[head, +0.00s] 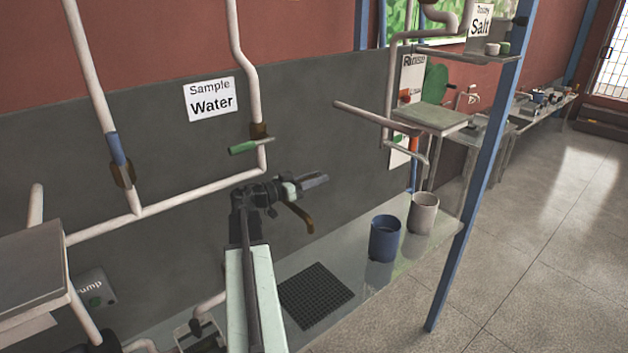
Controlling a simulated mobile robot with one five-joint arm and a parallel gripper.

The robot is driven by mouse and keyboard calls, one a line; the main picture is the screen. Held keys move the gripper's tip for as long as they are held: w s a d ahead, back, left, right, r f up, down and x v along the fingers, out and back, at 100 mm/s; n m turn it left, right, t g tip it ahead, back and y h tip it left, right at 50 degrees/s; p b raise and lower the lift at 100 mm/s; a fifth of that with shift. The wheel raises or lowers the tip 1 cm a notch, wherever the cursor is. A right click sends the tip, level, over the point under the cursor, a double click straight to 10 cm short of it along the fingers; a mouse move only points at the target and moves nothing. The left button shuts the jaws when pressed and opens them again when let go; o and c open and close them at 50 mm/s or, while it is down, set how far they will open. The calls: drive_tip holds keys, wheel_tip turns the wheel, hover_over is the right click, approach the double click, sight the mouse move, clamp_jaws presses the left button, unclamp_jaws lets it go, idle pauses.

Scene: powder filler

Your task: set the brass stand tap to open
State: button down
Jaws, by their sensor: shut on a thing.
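The brass stand tap (301,219) shows as a curved brass spout in the middle of the head view, pointing down to the right above the bench. My gripper (290,190) is at the top of this tap, just above the spout. It is shut on the tap's upper part, which the jaws largely hide. How far the tap is turned cannot be told. No water shows at the spout.
A black grid mat (316,295) lies on the glass bench below the tap. A blue cup (384,240) and a grey cup (423,214) stand to its right. A green-handled pipe valve (243,147) is behind my gripper. A blue post (480,170) rises at the right.

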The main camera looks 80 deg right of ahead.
drive_tip(key=c, duration=1.1)
unclamp_jaws()
drive_tip(key=shift+w+a, duration=0.1)
drive_tip(key=shift+w, duration=0.05)
drive_tip(key=v, duration=0.7)
drive_tip(key=shift+w+a, duration=0.15)
drive_tip(key=shift+a, duration=0.05)
